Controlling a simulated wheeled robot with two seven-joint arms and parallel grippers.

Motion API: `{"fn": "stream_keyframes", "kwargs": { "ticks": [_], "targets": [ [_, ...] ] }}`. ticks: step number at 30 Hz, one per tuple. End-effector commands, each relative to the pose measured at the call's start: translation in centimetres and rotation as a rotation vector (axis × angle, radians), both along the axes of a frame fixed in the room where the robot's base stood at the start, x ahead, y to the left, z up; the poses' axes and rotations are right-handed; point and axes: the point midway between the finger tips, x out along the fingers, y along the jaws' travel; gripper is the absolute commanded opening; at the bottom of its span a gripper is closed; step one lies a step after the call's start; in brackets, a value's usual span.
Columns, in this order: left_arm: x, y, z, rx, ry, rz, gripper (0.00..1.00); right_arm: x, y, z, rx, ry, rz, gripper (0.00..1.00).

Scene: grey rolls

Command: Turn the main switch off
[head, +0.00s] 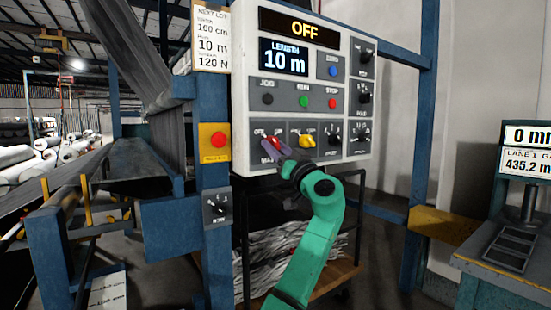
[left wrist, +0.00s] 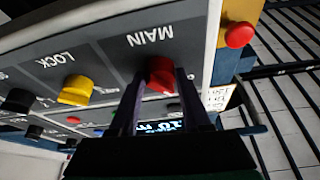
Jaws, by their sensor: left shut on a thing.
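The control panel (head: 348,125) hangs on a blue frame. Its main switch (head: 272,140) is a red knob at the lower left of the panel, partly hidden by my gripper in the head view. In the left wrist view the red main switch (left wrist: 160,73) sits under the upside-down label MAIN. My left gripper (head: 275,148) is shut on this knob, one finger on each side. The display (head: 304,29) at the top of the panel reads OFF. The knob's exact angle is hard to tell. My right gripper is not in view.
The yellow LOCK knob (head: 307,141) is just right of the main switch. A red push button (head: 217,140) on a yellow plate is to its left. A small black selector (head: 217,205) sits below. A cart (head: 345,275) with grey material stands under the panel.

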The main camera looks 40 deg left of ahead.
Motion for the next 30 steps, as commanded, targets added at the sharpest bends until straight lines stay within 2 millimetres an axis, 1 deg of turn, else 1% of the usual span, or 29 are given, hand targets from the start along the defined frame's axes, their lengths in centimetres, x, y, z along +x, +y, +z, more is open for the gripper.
{"fn": "stream_keyframes", "kwargs": {
  "ticks": [3,9,24,25,26,27,30],
  "targets": [
    [0.06,0.0,-0.03,-0.017,-0.058,0.0,0.0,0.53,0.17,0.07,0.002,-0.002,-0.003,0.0],
    [0.13,-0.03,0.02,-0.036,-0.119,-0.002,0.0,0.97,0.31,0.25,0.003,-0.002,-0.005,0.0],
    [0.13,-0.04,0.1,-0.042,-0.14,-0.002,0.0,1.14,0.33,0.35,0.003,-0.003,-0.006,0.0],
    [0.13,-0.04,0.1,-0.042,-0.14,-0.002,0.52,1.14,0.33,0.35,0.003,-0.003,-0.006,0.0],
    [0.13,-0.04,0.1,-0.042,-0.14,-0.002,0.63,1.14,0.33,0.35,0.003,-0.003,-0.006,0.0],
    [0.12,-0.05,0.1,-0.042,-0.14,-0.002,0.78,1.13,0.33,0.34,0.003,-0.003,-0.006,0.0],
    [0.12,-0.04,0.08,-0.042,-0.139,-0.002,0.78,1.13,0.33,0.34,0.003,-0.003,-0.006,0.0]
  ]
}}
